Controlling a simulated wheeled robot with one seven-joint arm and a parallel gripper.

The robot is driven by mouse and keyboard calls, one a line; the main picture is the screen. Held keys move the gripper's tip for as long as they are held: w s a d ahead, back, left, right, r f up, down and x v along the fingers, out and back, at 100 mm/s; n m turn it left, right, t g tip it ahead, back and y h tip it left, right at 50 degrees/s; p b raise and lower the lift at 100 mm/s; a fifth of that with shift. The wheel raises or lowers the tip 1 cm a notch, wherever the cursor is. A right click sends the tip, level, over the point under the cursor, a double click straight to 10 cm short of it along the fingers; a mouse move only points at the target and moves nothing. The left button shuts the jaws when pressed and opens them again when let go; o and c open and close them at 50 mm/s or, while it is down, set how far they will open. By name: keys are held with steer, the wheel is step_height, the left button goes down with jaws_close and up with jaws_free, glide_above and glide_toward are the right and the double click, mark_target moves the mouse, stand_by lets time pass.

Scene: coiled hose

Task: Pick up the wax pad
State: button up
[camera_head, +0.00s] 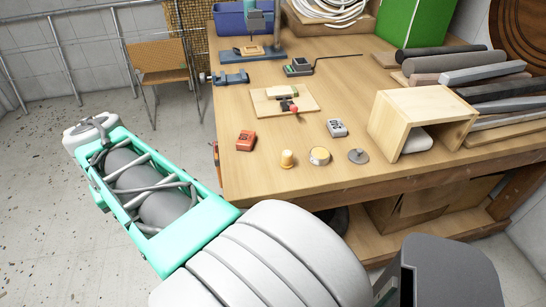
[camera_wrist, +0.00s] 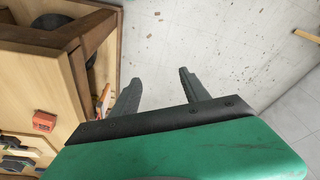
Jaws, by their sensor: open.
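No object is plainly marked as the wax pad. A round, shallow tin with a pale yellowish top (camera_head: 319,155) lies near the table's front edge and may be it, but I cannot tell for sure. To its left is a small orange-tan cup-shaped piece (camera_head: 287,158), and to its right a flat grey disc with a knob (camera_head: 357,156). My gripper (camera_wrist: 160,77) is open and empty in the wrist view, over the floor beside the table, apart from these objects. In the head view my arm reaches left of the table.
The wooden table (camera_head: 240,180) holds a red box (camera_head: 245,140), a grey device (camera_head: 336,128), a board with a clamp (camera_head: 268,108) and an open wooden box (camera_head: 385,125). Dark bars (camera_head: 440,57) lie at right. A chair (camera_head: 160,62) stands behind left.

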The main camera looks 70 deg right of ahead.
steer(key=s+d+r+m+g, duration=0.1)
steer(key=s+d+m, duration=0.2)
steer(key=d, duration=0.5)
steer(key=s+d+r+m+g, duration=0.1)
steer(key=s+d+m, duration=0.25)
steer(key=d, duration=0.55)
steer(key=r+m, duration=0.1)
steer(key=m, duration=0.7)
glide_above(287, 153)
steer(key=a, duration=0.1)
steer(key=shift+w+g, duration=0.25)
steer(key=shift+g, duration=0.15)
steer(key=shift+m, duration=0.25)
steer(key=f, duration=0.4)
steer(key=d+f, duration=0.1)
steer(key=f, duration=0.1)
steer(key=shift+s+f+p, duration=0.25)
steer(key=shift+f+p, duration=0.05)
steer(key=shift+f, duration=0.1)
steer(key=shift+d+f, duration=0.1)
steer(key=shift+f, duration=0.3)
steer(key=shift+c, duration=0.4)
jaws_close()
